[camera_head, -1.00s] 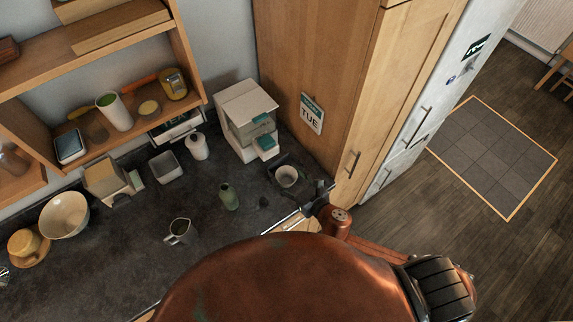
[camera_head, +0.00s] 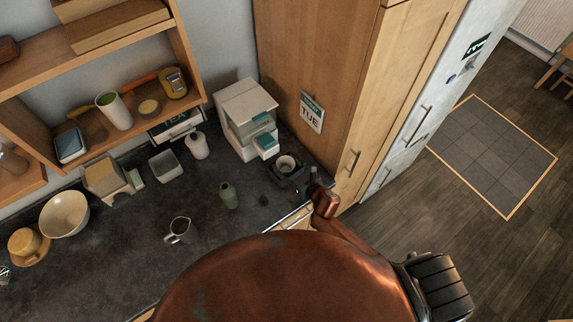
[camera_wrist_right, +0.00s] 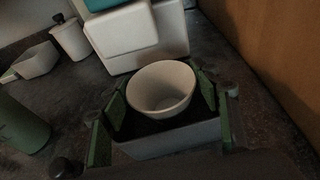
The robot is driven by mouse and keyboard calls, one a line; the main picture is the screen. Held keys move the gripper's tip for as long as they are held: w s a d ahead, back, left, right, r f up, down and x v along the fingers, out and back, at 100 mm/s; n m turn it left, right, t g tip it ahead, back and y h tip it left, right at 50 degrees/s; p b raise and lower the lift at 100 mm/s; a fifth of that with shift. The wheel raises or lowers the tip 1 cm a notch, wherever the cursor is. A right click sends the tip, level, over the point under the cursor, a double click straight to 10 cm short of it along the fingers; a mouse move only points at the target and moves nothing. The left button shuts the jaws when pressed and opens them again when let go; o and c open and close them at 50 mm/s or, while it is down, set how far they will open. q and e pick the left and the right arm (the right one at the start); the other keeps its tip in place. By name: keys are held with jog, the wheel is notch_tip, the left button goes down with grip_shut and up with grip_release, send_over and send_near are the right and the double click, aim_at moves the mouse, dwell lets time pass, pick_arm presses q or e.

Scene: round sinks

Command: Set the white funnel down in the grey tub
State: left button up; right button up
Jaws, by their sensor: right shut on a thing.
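The white funnel (camera_head: 286,163) looks like a tapered cup with its wide opening up. My right gripper (camera_head: 285,172) is shut on it, near the cabinet end of the dark counter. In the right wrist view the funnel (camera_wrist_right: 162,89) sits upright between the green-padded fingers (camera_wrist_right: 161,98); its lower end is hidden. My left gripper is out of view.
A white machine (camera_head: 248,120) stands just behind the funnel. A metal jug (camera_head: 180,230) is nearer. A wooden cabinet (camera_head: 320,70) closes off the right.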

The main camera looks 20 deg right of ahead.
jog(key=shift+f, duration=0.25)
jog(key=shift+f, duration=0.15)
jog(key=o, duration=0.8)
jog(key=shift+r, duration=0.3)
jog(key=b+v, duration=0.1)
jog(key=v, duration=1.1)
